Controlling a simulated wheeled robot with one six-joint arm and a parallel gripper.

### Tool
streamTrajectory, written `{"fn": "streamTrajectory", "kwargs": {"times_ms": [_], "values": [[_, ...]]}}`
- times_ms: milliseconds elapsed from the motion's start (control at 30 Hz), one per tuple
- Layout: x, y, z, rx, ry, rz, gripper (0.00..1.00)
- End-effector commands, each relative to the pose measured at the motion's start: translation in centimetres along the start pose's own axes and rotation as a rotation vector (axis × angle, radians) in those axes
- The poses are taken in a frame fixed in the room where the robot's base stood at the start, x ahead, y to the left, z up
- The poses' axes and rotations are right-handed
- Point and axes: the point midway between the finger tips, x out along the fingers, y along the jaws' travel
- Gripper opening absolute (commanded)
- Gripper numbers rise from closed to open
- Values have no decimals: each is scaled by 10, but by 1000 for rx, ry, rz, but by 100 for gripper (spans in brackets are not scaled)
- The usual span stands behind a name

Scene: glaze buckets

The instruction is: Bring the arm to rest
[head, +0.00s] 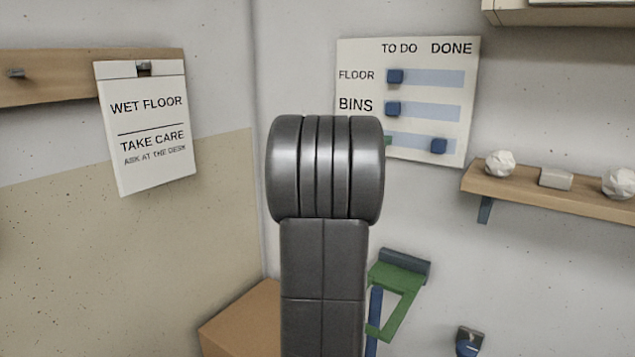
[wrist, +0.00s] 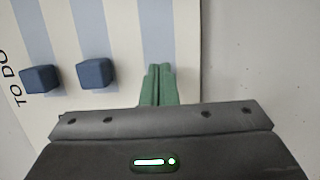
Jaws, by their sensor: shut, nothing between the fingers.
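My gripper (wrist: 157,72) shows in the wrist view as two green fingers pressed together, with nothing between them. It is in front of the white task board (head: 420,145), near its third strip. In the head view my dark arm stands upright in the middle and hides most of the gripper; only a small green part shows at the arm's right edge. I cannot tell whether the fingers touch the board.
Two blue sliders (head: 395,76) (head: 393,108) sit at the TO DO side and a third (head: 439,146) at DONE. A wooden shelf (head: 560,192) juts out at right. A wet-floor sign (head: 147,128) hangs at left. A brown box (head: 240,318) stands low behind my arm.

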Motion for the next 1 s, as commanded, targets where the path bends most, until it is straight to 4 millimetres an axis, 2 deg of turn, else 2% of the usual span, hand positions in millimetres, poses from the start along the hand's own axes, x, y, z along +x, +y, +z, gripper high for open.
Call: {"fn": "streamTrajectory", "kwargs": {"times_ms": [233, 433, 733, 1000], "values": [[-9, 3, -33, -3, 4, 1, 0], [-23, -2, -73, -1, 5, 1, 0], [-84, -1, -68, -1, 4, 2, 0], [-114, -1, -67, -1, 2, 1, 0]]}}
